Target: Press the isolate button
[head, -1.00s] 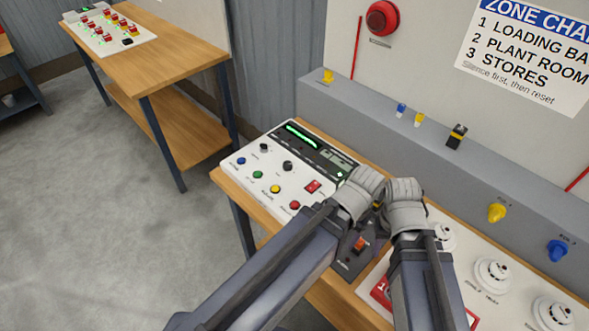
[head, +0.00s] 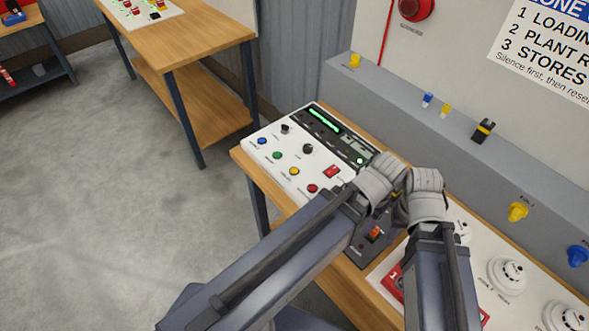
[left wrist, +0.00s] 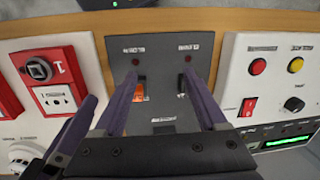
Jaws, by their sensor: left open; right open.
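The control panel (head: 258,155) has blue (head: 261,141), green (head: 277,155), yellow (head: 294,171) and red (head: 312,188) buttons in a row; their labels are too small to read. Beside it is a dark grey panel (left wrist: 164,105) with an orange switch (left wrist: 139,91) and a dark switch (left wrist: 184,84). My left gripper (left wrist: 160,78) is open and empty above this grey panel in the left wrist view. My right gripper (head: 403,208) is beside the left wrist in the head view, over the same bench; its fingers are mostly hidden behind its wrist.
White detectors (head: 507,275) and red call points (left wrist: 55,85) share the bench. A grey ledge (head: 400,112) with coloured knobs runs behind it. Another wooden table (head: 200,50) stands at upper left. Open floor (head: 90,180) lies left of the bench.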

